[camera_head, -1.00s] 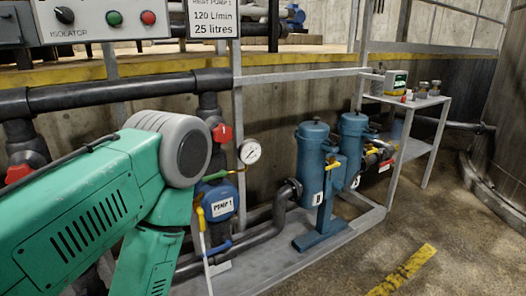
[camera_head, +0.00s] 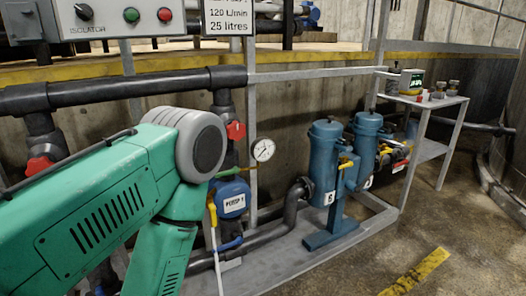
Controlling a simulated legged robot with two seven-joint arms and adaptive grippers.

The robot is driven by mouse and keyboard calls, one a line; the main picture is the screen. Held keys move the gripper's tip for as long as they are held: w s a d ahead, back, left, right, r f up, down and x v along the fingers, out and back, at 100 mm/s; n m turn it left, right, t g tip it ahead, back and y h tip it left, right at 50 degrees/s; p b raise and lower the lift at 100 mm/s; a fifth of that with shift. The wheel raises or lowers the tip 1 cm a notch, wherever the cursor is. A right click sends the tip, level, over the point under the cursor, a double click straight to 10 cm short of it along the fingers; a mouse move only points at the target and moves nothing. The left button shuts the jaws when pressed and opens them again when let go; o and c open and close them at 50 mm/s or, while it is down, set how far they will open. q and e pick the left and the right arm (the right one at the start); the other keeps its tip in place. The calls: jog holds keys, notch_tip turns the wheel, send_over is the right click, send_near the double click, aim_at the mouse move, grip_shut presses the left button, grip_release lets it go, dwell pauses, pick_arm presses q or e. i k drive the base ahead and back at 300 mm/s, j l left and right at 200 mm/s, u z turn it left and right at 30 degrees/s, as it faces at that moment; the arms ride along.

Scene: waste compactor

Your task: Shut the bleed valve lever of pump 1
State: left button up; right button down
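Pump 1 (camera_head: 231,190) is the blue unit with a white "PUMP 1" label, left of centre behind my green arm. A yellow lever (camera_head: 212,212) stands roughly upright at its left front, above a thin pale pipe (camera_head: 218,262). A blue handle (camera_head: 229,245) sits low beside that pipe. A short yellow-green piece (camera_head: 231,172) runs above the pump toward the pressure gauge (camera_head: 263,150). I cannot tell for certain which one is the bleed valve lever. My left arm covers the area left of the pump. Neither gripper is in view.
Red valve handles (camera_head: 236,130) sit on the black pipes (camera_head: 150,88). Two blue filter housings (camera_head: 325,165) stand right of the pump on the grey skid. A grey shelf stand (camera_head: 428,100) holds small items. The floor at front right is clear.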

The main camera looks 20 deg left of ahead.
aim_at(212, 206)
jog(key=j+z, duration=0.25)
jog(key=j, duration=0.4)
jog(key=k+j+z, duration=0.25)
jog(key=j, duration=0.35)
jog(key=i+j, duration=0.05)
jog(key=i, duration=0.05)
